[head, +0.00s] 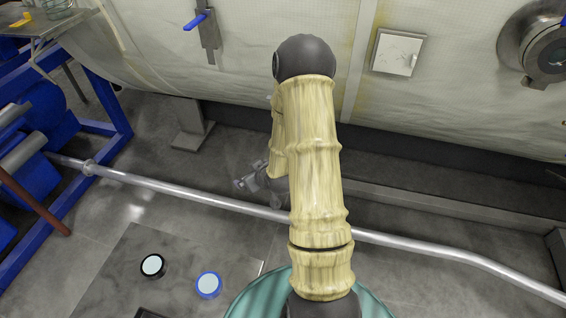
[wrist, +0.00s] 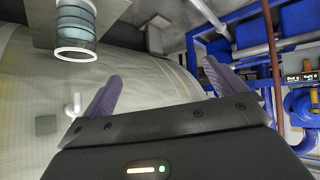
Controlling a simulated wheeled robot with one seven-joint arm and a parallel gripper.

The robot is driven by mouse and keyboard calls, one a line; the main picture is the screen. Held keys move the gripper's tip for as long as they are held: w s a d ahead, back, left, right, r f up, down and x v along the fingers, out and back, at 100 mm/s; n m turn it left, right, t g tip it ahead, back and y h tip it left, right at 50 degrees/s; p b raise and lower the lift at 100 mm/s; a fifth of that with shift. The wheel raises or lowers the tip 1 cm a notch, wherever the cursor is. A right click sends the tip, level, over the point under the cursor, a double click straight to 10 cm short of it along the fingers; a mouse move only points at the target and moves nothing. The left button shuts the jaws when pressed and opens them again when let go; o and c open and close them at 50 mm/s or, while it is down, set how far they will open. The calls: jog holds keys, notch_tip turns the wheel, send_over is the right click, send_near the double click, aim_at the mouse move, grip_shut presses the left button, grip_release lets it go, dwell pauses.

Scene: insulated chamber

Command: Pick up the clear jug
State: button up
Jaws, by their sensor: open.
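The clear jug (head: 57,8) stands on a small metal table at the top left in the head view, cut off by the picture's edge. A clear, bluish cylinder with a white ring, which looks like the same jug (wrist: 76,25), shows at the top left in the wrist view, where the scene appears turned over. My gripper (wrist: 160,76) is open, with nothing between its two purple-grey fingers. It is well apart from the jug. In the head view my gripper (head: 243,184) is partly hidden behind my arm, low in front of the chamber.
The metal table (head: 22,48) also holds a yellow-handled item (head: 20,20). A blue frame (head: 95,95) stands below it at the left. A long metal pipe (head: 180,190) crosses the floor. The pale chamber wall (head: 440,105) fills the back.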

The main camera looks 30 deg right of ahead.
jog(key=s+d+f+m+t+h+b, duration=0.1)
jog(key=s+d+f+m+t+h, duration=0.5)
jog(key=d+f, duration=0.3)
jog(key=shift+s+d+m+h, duration=0.15)
jog(key=shift+d+m+h, duration=0.25)
jog(key=shift+d+h, duration=0.5)
jog(key=shift+f, duration=0.1)
jog(key=x, duration=1.2)
jog(key=shift+b, duration=0.45)
jog(key=b+x, duration=0.1)
jog(key=x, duration=0.4)
jog(key=shift+w+a+b, duration=0.15)
jog(key=shift+w+b, duration=0.1)
jog(key=shift+b, duration=0.05)
